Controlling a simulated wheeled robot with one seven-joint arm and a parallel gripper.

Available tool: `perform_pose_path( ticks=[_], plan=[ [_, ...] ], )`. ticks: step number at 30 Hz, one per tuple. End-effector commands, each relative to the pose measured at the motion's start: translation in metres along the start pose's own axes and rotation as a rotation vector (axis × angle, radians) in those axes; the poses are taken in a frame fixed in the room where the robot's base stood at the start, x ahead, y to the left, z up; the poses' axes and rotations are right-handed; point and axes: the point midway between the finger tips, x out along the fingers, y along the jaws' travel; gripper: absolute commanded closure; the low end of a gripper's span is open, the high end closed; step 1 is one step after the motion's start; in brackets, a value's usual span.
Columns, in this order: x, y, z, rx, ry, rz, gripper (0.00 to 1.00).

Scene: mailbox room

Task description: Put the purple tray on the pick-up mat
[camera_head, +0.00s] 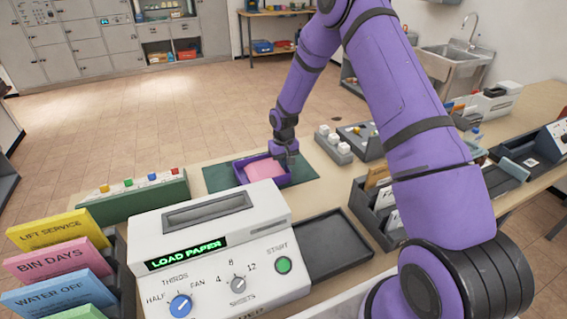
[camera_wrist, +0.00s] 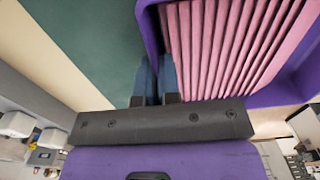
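The purple tray (camera_head: 241,174) holds pink folded sheets (camera_head: 264,166) and is over the dark green mat (camera_head: 217,179), within its outline. I cannot tell whether its underside touches the mat. My gripper (camera_head: 287,156) is at the tray's right-hand wall. In the wrist view the blue fingers (camera_wrist: 156,65) are close together, one on each side of the tray's wall (camera_wrist: 151,28), and grip it. The mat (camera_wrist: 95,40) shows beside the tray there. The fingertips are partly hidden in the head view.
A white folding machine (camera_head: 205,240) and a dark empty tray (camera_head: 332,248) stand in front. A green button box (camera_head: 135,197) is left of the mat. A grey block with white knobs (camera_head: 333,145) and a card rack (camera_head: 378,205) are to the right.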

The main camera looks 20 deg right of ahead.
Motion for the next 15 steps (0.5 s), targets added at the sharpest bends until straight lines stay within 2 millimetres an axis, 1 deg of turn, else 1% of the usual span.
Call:
perform_pose_path(
  ticks=[5, 9, 10, 11, 12, 13, 15],
  plan=[
    [-0.0008, 0.0, -0.0005, 0.0, 0.001, 0.0, 1.0],
    [0.0024, -0.0001, -0.0003, 0.0, 0.001, 0.0, 1.0],
    [0.0021, 0.0, -0.0004, 0.0, 0.001, 0.0, 0.89],
    [0.002, 0.0, -0.0003, 0.0, 0.001, 0.0, 0.82],
    [0.0019, 0.0, -0.0004, 0.0, 0.001, 0.0, 0.73],
    [0.0019, 0.0, -0.0003, 0.0, 0.001, 0.0, 0.71],
    [0.0018, 0.0, -0.0003, 0.0, 0.001, 0.0, 0.71]
  ],
)
